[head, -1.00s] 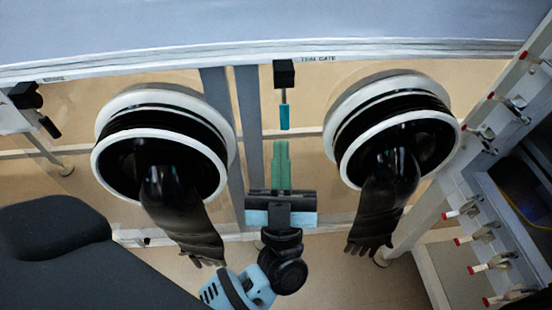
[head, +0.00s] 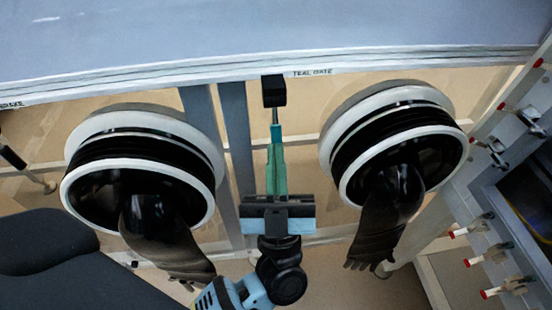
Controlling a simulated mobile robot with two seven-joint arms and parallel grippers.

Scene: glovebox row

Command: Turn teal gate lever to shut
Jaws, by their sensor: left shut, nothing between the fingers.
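The teal gate lever hangs down from a black block (head: 273,91) below the edge labelled TEAL GATE (head: 312,73). Its thin metal stem (head: 275,116) points toward me and ends in a teal handle (head: 276,130). My left gripper (head: 277,148) has its green fingers together, in line with the lever. The fingertips overlap the lower part of the handle in the head view. I cannot tell whether they touch it. Nothing shows held between the fingers. My right gripper is not in view.
Black glove ports with white rings stand on the left (head: 138,180) and right (head: 402,160), their gloves hanging down. A rack with red-tipped valves (head: 480,258) is at the right. A grey panel edge (head: 190,74) runs above the lever.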

